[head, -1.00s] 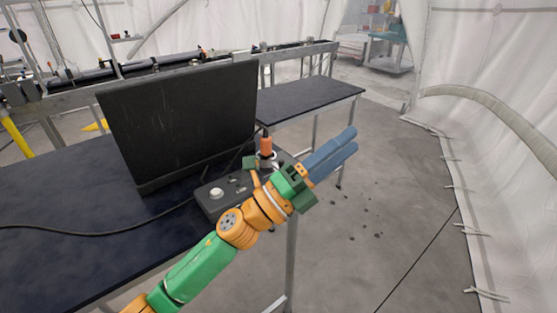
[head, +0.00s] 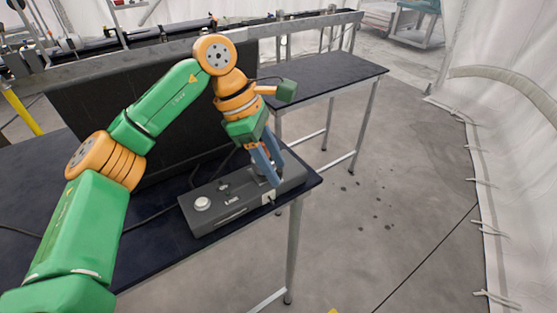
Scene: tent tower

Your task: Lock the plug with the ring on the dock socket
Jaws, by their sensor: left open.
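The dock (head: 235,210) is a dark grey box with a pale knob, lying near the front right corner of the dark table. My left gripper (head: 278,175) comes down from above with its two blue fingers apart, over the right end of the dock. The fingers stand at the socket, one on the near side and one on the far side. A bit of a grey round part shows between and behind the fingers. The orange plug and most of the ring are hidden behind my gripper, so I cannot tell their seating or whether the fingers touch them. My right gripper is out of view.
A large black panel (head: 90,105) stands upright behind the dock, close to my left arm. A black cable (head: 150,218) runs along the table. A second dark table (head: 335,72) stands behind to the right. The floor on the right is open.

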